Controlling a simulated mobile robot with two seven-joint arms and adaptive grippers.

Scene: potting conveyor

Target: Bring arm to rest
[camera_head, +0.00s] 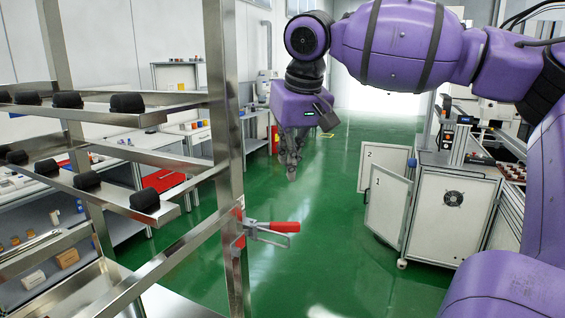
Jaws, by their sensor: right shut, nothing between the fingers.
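My right arm is purple and reaches in from the right across the top of the head view. Its gripper (291,160) hangs down at the middle of the view, over the green floor. The fingers point downward and are close together, with nothing seen between them. The gripper is apart from the metal rack on the left and the white cabinet on the right. My left gripper is not in view.
A metal rack (222,120) with black pads stands close on the left; a red-handled clamp (270,228) sticks out from its post. A white cabinet (452,212) with open doors (389,205) stands right. Green floor (315,240) between them is clear.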

